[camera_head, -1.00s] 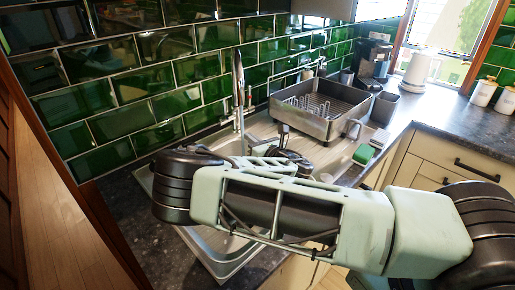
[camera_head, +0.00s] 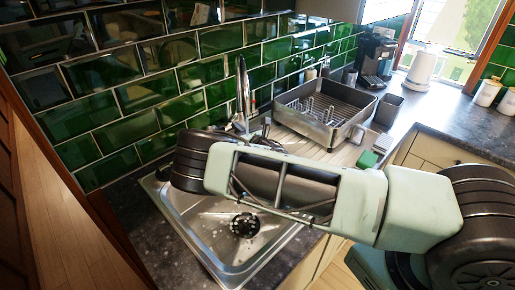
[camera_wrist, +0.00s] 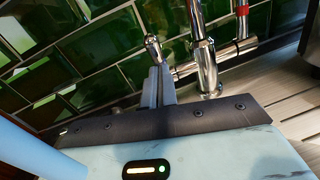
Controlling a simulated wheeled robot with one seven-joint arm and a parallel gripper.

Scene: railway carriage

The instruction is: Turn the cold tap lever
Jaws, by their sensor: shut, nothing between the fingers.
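The chrome tap (camera_head: 241,92) stands behind the sink against the green tiled wall. In the wrist view its upright spout (camera_wrist: 205,62) is right of centre. A chrome lever (camera_wrist: 153,48) stands left of the spout, with no colour mark that I can see. A second lever with a red band (camera_wrist: 242,12) stands to the right. My gripper (camera_wrist: 158,74) is shut and empty. Its fingertips are at the lower end of the left lever, overlapping it in the picture; I cannot tell if they touch. In the head view my arm hides most of the gripper.
The steel sink basin (camera_head: 215,228) lies below my arm. A dish rack (camera_head: 318,118) stands on the drainer to the right. A green sponge (camera_head: 366,158), a grey cup (camera_head: 386,108) and a white kettle (camera_head: 422,68) are farther right. The tiled wall is close behind the tap.

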